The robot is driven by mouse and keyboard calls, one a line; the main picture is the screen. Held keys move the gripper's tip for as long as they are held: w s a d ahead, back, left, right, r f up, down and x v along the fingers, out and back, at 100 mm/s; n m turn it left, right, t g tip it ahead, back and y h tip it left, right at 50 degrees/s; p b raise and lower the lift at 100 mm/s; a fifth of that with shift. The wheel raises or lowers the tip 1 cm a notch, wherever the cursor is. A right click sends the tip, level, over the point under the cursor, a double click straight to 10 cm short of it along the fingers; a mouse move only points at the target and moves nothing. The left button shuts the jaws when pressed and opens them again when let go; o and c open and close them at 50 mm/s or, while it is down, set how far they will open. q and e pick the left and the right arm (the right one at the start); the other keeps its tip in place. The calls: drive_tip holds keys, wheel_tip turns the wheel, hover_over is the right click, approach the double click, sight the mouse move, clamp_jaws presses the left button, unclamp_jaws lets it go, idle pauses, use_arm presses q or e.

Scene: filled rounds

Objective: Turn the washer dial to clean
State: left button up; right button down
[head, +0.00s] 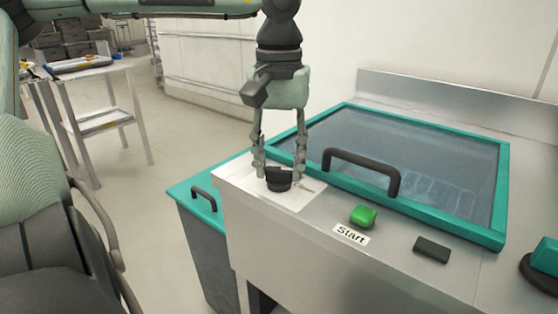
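The dial (278,178) is a small dark knob on a white plate (302,199) at the left end of the washer's steel front panel (325,220). My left gripper (279,175) points down over it, with one finger on each side of the dial. The fingers are spread, and a gap shows between the dial and the right-hand finger. I cannot tell whether the left-hand finger touches it. The dial's markings, including any "clean" mark, cannot be read.
A green button (363,216) labelled "Start" and a dark block (431,250) sit right of the dial. The washer's teal-framed glass lid (400,150) is down, with a black handle (365,164). A teal-topped bin (205,210) stands left; a cart (105,122) stands behind.

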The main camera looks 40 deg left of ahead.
sight(278, 169)
use_arm(q)
drive_tip(key=o, duration=0.4)
wheel_tip(278, 169, up, 12)
drive_tip(key=shift+r, duration=0.1)
idle(0.4)
idle(0.5)
